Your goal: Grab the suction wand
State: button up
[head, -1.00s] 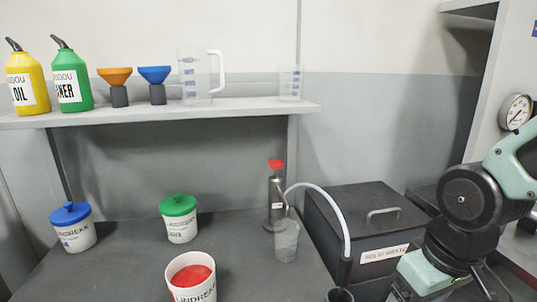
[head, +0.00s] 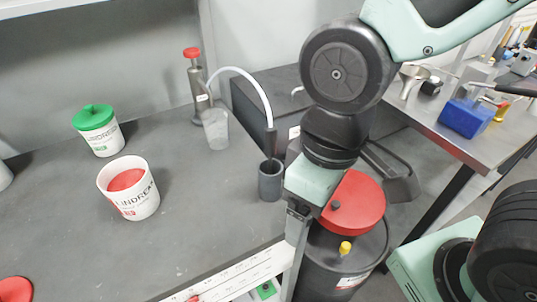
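The suction wand (head: 271,143) is a dark, slim handle standing upright in a dark grey cup-shaped holder (head: 271,182) near the right edge of the grey bench. A clear, pale hose (head: 250,84) arcs from its top to a steel hand pump (head: 198,82) with a red knob. My gripper (head: 297,228) points down just right of the holder, by the bench edge. It is apart from the wand. Its fingers are seen nearly edge-on, so I cannot tell whether they are open. Nothing is visibly held.
A clear cup (head: 216,129) stands by the pump. A white tub with red contents (head: 128,188) and a green-lidded tub (head: 98,130) stand left. A black drum (head: 345,262) with a red half-lid (head: 354,206) stands below my arm. A dark waste box (head: 262,95) is behind the wand.

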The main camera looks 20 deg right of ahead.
aim_at(270, 130)
jog(key=k, duration=0.3)
jog(key=k+z, duration=0.1)
jog(key=z, duration=0.25)
jog(key=k+z, duration=0.15)
jog(key=z, duration=0.2)
jog(key=k+l+z, duration=0.1)
jog(key=z, duration=0.3)
jog(key=j+z, duration=0.2)
jog(key=j, duration=0.25)
jog(key=k+j+z, duration=0.25)
jog(key=j, duration=0.15)
jog(key=j+z, duration=0.2)
jog(key=j, duration=0.25)
jog(key=k+j+z, duration=0.25)
jog(key=k+j, duration=0.1)
jog(key=j, duration=0.2)
jog(key=k+j, duration=0.1)
jog(key=j, duration=0.2)
